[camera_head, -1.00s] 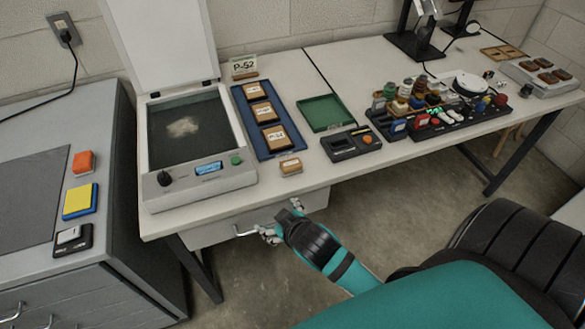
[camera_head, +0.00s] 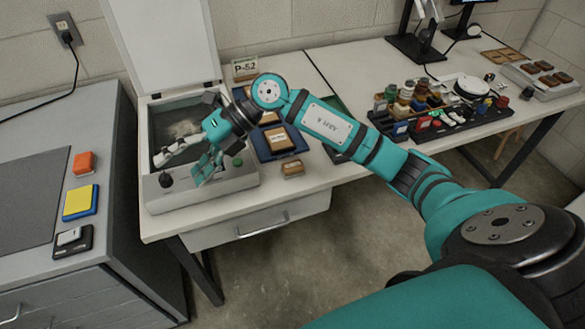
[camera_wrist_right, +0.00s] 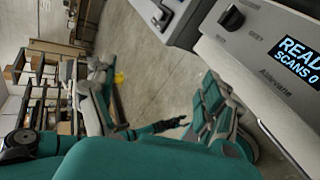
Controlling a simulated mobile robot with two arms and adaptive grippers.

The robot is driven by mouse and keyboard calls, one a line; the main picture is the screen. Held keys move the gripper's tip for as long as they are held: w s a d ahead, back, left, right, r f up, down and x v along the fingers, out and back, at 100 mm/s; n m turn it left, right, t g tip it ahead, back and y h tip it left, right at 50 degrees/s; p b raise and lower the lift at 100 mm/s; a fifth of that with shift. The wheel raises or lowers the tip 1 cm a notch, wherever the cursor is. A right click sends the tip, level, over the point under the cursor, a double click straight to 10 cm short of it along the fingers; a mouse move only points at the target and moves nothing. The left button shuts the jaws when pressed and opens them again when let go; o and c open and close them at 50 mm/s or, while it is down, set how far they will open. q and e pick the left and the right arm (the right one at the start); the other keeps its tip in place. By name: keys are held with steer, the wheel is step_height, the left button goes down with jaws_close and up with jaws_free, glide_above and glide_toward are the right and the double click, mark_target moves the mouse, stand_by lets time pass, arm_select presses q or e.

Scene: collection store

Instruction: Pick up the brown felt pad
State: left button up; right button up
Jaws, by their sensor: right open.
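I cannot tell for certain which thing is the brown felt pad. A small brown block (camera_head: 292,168) with a pale label lies at the table's front edge, right of the flatbed scanner (camera_head: 225,182). Several brown pads (camera_head: 545,64) sit on a grey holder at the far right. Brown labelled pieces (camera_head: 279,140) lie on a blue tray (camera_head: 262,154), partly hidden by my right arm. My right gripper (camera_head: 183,168) is open and empty above the scanner's front panel, left of the small block. My left gripper does not show in the head view.
The scanner lid (camera_head: 160,40) stands open. A drawer (camera_head: 262,223) with a metal handle is under the table. A black rack (camera_head: 440,125) of small items stands to the right. A grey cabinet (camera_head: 110,150) with orange and yellow pads is at left.

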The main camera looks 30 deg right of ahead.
steer(key=w+d+f+h, duration=0.2)
steer(key=d+h, duration=0.5)
steer(key=d, duration=0.7)
steer(key=m+g+h, duration=0.2)
steer(key=m+h, duration=0.1)
steer(key=h, duration=0.2)
glide_above(293, 165)
steer(key=f, duration=0.8)
steer(key=shift+w+f+p, duration=0.3)
steer(key=shift+w+f, duration=0.05)
steer(key=shift+s+f+p, duration=0.15)
steer(key=shift+f+p, duration=0.1)
steer(key=shift+f, duration=1.25)
steer(key=shift+s+f+p, duration=0.15)
steer(key=shift+f+p, duration=0.05)
steer(key=shift+f, duration=1.25)
steer(key=shift+c, duration=0.4)
steer(key=c, duration=1.1)
steer(key=shift+r, duration=0.1)
